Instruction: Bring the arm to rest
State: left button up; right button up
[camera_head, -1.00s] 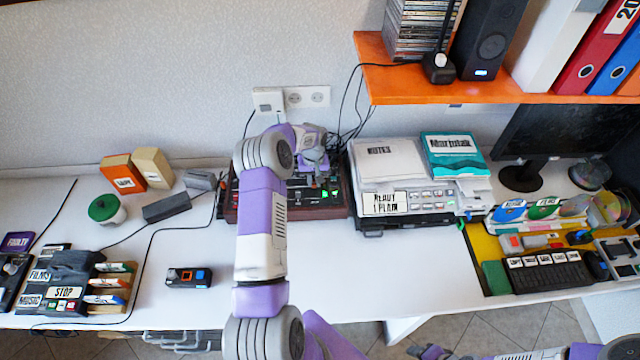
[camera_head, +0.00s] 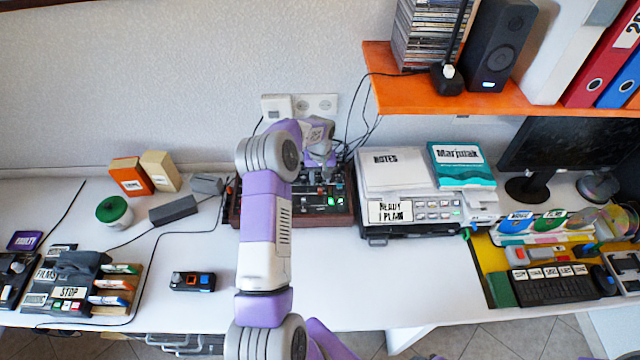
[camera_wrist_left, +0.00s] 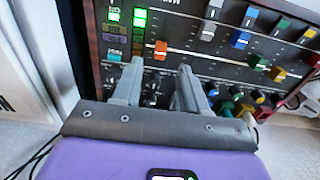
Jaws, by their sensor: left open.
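My left arm rises from the bottom middle of the head view and bends over at the top. My left gripper (camera_head: 322,172) points down over the dark control panel (camera_head: 262,214) with sliders and green lights. In the left wrist view my left gripper (camera_wrist_left: 160,72) is open, with two grey fingers apart and nothing between them. The panel (camera_wrist_left: 222,62) lies right in front of the fingertips. I cannot tell whether they touch it. My right gripper is not in view.
A grey and white device (camera_head: 420,228) stands right of the panel. An orange shelf (camera_head: 520,104) hangs above it, with a monitor (camera_head: 560,150) below at right. Left are a green-lidded pot (camera_head: 114,212) and a small black box (camera_head: 192,281). The white desk front is mostly clear.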

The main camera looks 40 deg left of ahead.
pick_arm(q)
jog(key=shift+r, duration=1)
